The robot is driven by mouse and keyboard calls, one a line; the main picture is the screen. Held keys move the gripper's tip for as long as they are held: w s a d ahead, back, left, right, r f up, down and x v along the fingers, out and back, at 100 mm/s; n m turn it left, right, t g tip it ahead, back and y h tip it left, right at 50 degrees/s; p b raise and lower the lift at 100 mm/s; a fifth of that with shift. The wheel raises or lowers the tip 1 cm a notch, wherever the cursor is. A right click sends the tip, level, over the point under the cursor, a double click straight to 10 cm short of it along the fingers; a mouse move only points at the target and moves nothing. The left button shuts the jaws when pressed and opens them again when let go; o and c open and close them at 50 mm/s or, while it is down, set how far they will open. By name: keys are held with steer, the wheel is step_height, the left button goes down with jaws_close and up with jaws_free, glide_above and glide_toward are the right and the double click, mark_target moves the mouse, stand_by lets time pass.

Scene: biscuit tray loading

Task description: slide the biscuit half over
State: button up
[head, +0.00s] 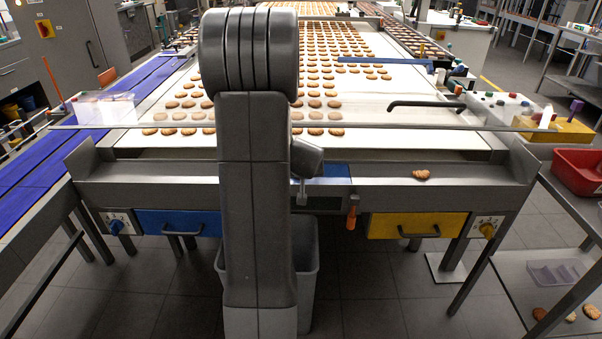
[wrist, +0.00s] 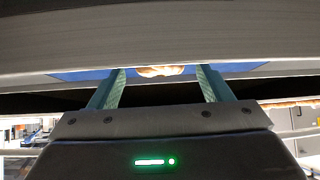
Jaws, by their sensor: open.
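In the wrist view my gripper (wrist: 160,84) is open, with one pale green finger on each side. A biscuit piece (wrist: 161,71) shows between the fingertips, on a blue patch (wrist: 90,75); a grey edge cuts off part of it. I cannot tell whether the fingers touch it. In the head view the blue patch (head: 335,170) lies on the front ledge, partly behind my arm, and my arm hides the gripper and that piece. Another broken-looking biscuit piece (head: 421,174) lies on the bare ledge to the right.
Rows of whole biscuits (head: 330,85) lie on the white belt (head: 400,135) behind a thin rail (head: 400,127). A black hooked handle (head: 425,104) stands over the belt. Blue (head: 178,223) and yellow (head: 415,226) drawers sit below the ledge. A red bin (head: 577,172) stands at right.

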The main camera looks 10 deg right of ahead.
steer(key=p+v, duration=0.2)
steer(key=v, duration=1.2)
steer(key=shift+w+f, duration=0.1)
steer(key=shift+f, duration=0.05)
steer(key=b+x, duration=0.2)
steer(key=x, duration=1.1)
steer(key=shift+w, duration=0.1)
stand_by(0.4)
